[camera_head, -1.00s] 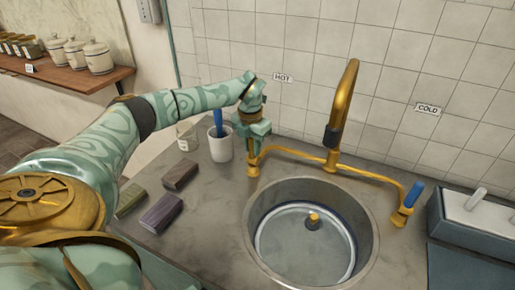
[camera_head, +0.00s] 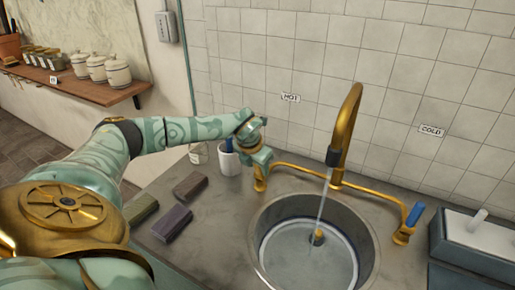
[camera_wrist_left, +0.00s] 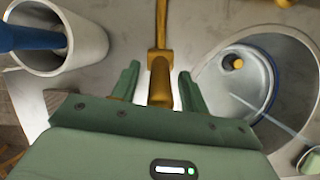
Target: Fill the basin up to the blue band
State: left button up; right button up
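The round steel basin (camera_head: 262,228) is set in the counter. Its dark blue band shows in the left wrist view (camera_wrist_left: 273,88), low on the wall. A thin stream of water (camera_head: 319,207) falls from the brass spout (camera_head: 343,125) into it, near a brass plug (camera_head: 317,237). I cannot tell how deep the water is. My left gripper (camera_head: 259,160) is at the hot tap, left of the basin. In the left wrist view its fingers (camera_wrist_left: 159,85) are apart, with gaps on both sides of the brass tap (camera_wrist_left: 160,65). My right gripper is out of view.
The blue-handled cold tap (camera_head: 409,222) stands right of the basin. A white cup (camera_head: 229,163) with a blue-handled item is close beside my left gripper. Several blocks (camera_head: 172,222) lie on the counter's left. A grey box (camera_head: 475,250) stands at right.

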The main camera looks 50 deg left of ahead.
pick_arm(q)
jog(key=shift+r, duration=0.1)
jog(key=shift+s+r, duration=0.1)
jog(key=shift+r, duration=0.25)
jog(key=p+v, duration=0.3)
jog(key=v, duration=1.2)
jog(key=shift+s+r, duration=0.1)
jog(key=shift+r, duration=0.05)
dwell(1.0)
dwell(2.2)
